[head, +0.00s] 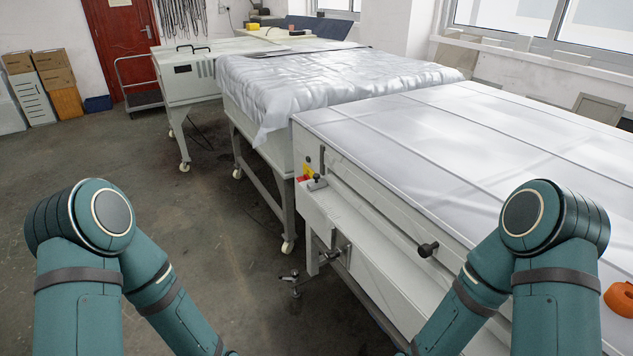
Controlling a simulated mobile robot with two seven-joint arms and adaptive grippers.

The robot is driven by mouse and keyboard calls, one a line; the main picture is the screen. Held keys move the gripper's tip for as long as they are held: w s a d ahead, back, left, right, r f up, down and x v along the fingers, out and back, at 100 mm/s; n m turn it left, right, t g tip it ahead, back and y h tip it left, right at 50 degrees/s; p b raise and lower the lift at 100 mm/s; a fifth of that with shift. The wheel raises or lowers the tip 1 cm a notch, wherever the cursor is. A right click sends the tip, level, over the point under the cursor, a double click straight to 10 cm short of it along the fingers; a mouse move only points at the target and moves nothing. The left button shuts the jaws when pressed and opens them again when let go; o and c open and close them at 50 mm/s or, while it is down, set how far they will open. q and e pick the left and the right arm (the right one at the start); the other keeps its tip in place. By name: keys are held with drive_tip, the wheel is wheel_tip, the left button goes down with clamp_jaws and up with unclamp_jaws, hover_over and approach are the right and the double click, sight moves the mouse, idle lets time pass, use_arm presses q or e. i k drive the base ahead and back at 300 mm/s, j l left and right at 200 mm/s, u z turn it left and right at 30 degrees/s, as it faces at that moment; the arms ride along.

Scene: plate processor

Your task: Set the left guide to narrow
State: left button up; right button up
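The white plate processor (380,215) fills the right side of the head view, with a long low ledge along its near side. A black-handled lever (317,182) stands at the left end of that ledge. A black knob on a short rod (428,249) sticks out farther right. A metal fitting with a small handle (335,255) sits below the ledge's left end. I cannot tell which of these belongs to the left guide, or its setting. Both my arms run down out of the bottom of the view, so neither gripper shows.
A red and yellow switch (306,173) sits on the processor's left end. A sheet-covered table (262,150) stands behind it. An orange rounded part (620,299) shows at the right edge. The grey floor (150,200) at left is open. Boxes (55,78) stand by the far wall.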

sight(318, 183)
drive_tip(key=i+j, duration=0.2)
drive_tip(key=j, duration=0.15)
drive_tip(key=i+j, duration=0.15)
drive_tip(key=j, duration=0.15)
drive_tip(key=i+j+z, duration=0.1)
drive_tip(key=j, duration=0.25)
drive_tip(key=i+j, duration=0.4)
drive_tip(key=j, duration=0.3)
drive_tip(key=z, duration=0.05)
